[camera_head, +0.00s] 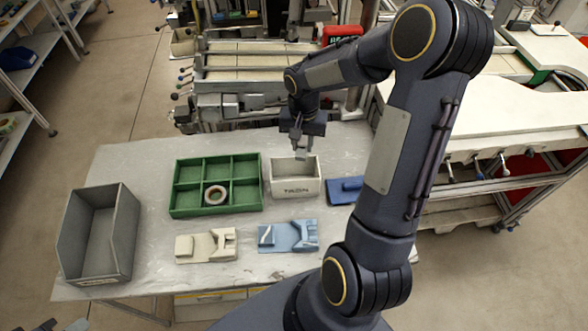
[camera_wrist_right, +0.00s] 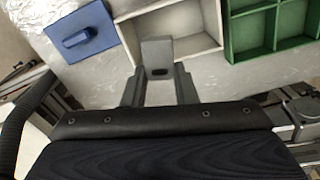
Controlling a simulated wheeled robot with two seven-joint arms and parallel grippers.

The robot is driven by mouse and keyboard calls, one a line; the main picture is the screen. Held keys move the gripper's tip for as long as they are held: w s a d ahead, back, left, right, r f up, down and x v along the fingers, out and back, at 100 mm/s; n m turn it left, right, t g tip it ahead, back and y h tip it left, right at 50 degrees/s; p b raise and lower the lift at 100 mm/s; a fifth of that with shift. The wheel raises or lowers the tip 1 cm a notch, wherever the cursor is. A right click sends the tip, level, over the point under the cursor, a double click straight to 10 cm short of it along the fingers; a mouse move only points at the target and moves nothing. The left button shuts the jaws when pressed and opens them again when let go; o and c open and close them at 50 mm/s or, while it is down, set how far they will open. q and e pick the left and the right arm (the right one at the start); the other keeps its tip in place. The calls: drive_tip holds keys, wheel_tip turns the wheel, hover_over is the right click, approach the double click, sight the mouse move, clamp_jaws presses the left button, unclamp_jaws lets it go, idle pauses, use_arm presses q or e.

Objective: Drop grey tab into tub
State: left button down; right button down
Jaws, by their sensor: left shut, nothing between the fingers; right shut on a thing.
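The grey tab (camera_wrist_right: 157,55), a flat piece with a dark slot, is held between the fingers of my right gripper (camera_wrist_right: 158,90), which is shut on it. In the head view, the right gripper (camera_head: 301,148) hangs above the back of the white tub (camera_head: 296,188) with dark lettering on its front. The tab (camera_head: 302,155) shows small beneath the fingers. In the wrist view, the tab overlaps the rim and inside of the tub (camera_wrist_right: 197,49); its exact height above is unclear. My left gripper (camera_head: 62,325) is shut and empty, barely showing at the bottom left edge.
A green divided tray (camera_head: 216,214) with a reel in one compartment stands left of the tub. A blue block (camera_head: 345,190) lies to the right. A beige fixture (camera_head: 206,246), a blue fixture (camera_head: 288,237) and a grey bin (camera_head: 125,235) are also on the table.

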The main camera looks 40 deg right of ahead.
drive_tip(key=shift+f+b, duration=1.5)
drive_tip(key=shift+f, duration=1.25)
drive_tip(key=c, duration=1.1)
unclamp_jaws()
wheel_tip(320, 180, up, 8)
drive_tip(key=shift+f+b, duration=0.25)
drive_tip(key=shift+b, duration=0.25)
drive_tip(key=shift+r, duration=0.2)
